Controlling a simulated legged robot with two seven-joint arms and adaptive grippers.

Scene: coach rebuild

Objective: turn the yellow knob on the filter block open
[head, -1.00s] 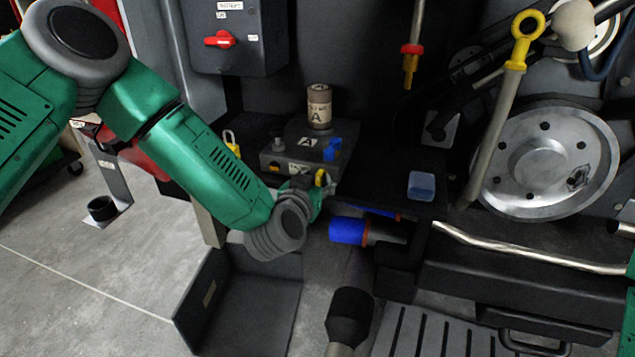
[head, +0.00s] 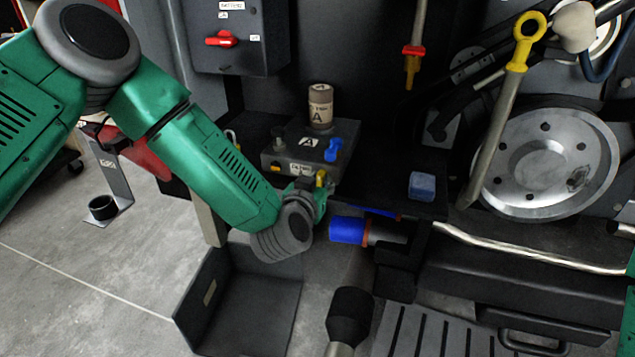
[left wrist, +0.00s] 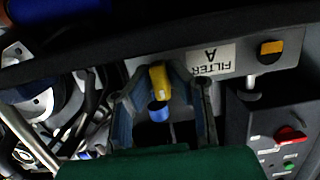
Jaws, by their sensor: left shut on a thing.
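The dark filter block (head: 290,151) sits on a black shelf in the head view, with a tan bottle marked A on top. My left gripper (head: 322,190) is at the front right corner of the block and is shut on the yellow knob (head: 320,177). In the left wrist view the yellow knob (left wrist: 160,80) lies between my two fingers, with a blue end below it. The label FILTER A (left wrist: 210,59) shows upside down beside it. The knob's turn angle is hard to tell. My right gripper is not in view.
A second yellow-orange knob (left wrist: 271,47) is on the same block face. A blue valve handle (head: 333,149) stands on top of the block. A blue box (head: 422,186) lies on the shelf to the right. A blue-ended fitting (head: 349,230) is below the shelf, close to my wrist.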

